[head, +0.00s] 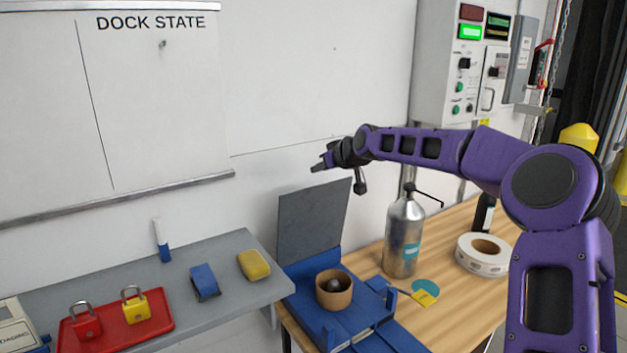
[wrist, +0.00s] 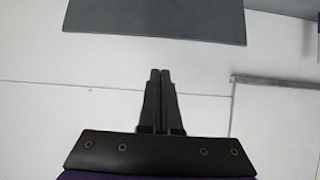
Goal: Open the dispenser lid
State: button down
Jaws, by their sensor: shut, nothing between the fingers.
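The blue dispenser (head: 355,318) stands at the left end of the wooden bench. Its flat dark grey lid (head: 311,222) stands raised, nearly upright, at the back of the dispenser near the wall. A brown round cup (head: 334,290) with a dark ball-like thing inside sits in the dispenser. My gripper (head: 318,167) is above the lid's top edge, apart from it, pointing left with its fingers shut and empty. In the wrist view my shut fingers (wrist: 160,72) are in front of the white wall, and the grey lid (wrist: 155,18) shows at the top edge.
A metal bottle (head: 404,235) and a white tape roll (head: 484,254) stand on the bench right of the dispenser. A grey shelf (head: 235,293) on the left holds a red tray (head: 113,327) with padlocks, a blue block and a yellow sponge. A whiteboard (head: 110,110) hangs above.

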jog(key=p+x, duration=0.1)
jog(key=x, duration=0.9)
jog(key=shift+s+d+f, duration=0.2)
jog(key=shift+s+d, duration=0.35)
jog(key=shift+s, duration=0.2)
jog(key=shift+s+d+f, duration=0.25)
jog(key=shift+s+d, duration=0.3)
jog(key=shift+s, duration=0.15)
